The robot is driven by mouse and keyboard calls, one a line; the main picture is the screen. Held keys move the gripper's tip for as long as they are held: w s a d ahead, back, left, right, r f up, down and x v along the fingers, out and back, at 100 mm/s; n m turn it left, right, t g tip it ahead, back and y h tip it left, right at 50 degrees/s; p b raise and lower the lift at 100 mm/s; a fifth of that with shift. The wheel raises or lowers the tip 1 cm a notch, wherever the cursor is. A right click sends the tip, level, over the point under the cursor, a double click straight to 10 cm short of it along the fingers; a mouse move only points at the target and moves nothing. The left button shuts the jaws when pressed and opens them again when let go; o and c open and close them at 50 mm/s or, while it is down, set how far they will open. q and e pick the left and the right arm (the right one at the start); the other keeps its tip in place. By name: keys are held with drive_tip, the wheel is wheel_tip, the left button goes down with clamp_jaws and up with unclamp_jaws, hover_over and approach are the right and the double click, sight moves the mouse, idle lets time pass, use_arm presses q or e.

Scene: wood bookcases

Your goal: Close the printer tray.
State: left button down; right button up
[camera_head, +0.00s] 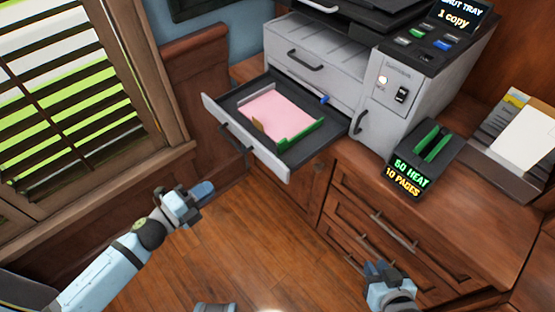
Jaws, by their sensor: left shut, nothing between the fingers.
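The printer (330,60) stands on a wooden cabinet, light grey with a dark top. Its lower tray (224,128) is pulled out toward the lower left, with a dark handle (236,139) on its front panel. Pink paper (275,111) lies in it beside a green guide. My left gripper (206,190) is shut and empty, below and left of the tray's front panel, apart from it. My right gripper (374,268) is at the bottom, in front of the cabinet drawers, away from the tray; its finger gap is too small to tell.
Cabinet drawers (390,235) are closed. A wooden panel and shuttered window (60,90) are at the left. The floor (240,250) between my grippers is clear.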

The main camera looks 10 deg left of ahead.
use_arm(q)
drive_tip(key=m, duration=0.1)
drive_tip(key=h, duration=0.1)
approach(260, 155)
drive_tip(key=shift+m+g, duration=0.3)
drive_tip(key=shift+g, duration=0.1)
drive_tip(key=x, duration=0.6)
drive_tip(key=shift+w+r, duration=0.3)
drive_tip(key=shift+w, duration=0.1)
drive_tip(key=shift+w+d, duration=0.35)
use_arm(e)
drive_tip(key=shift+d+f, duration=0.15)
drive_tip(key=shift+d, duration=0.05)
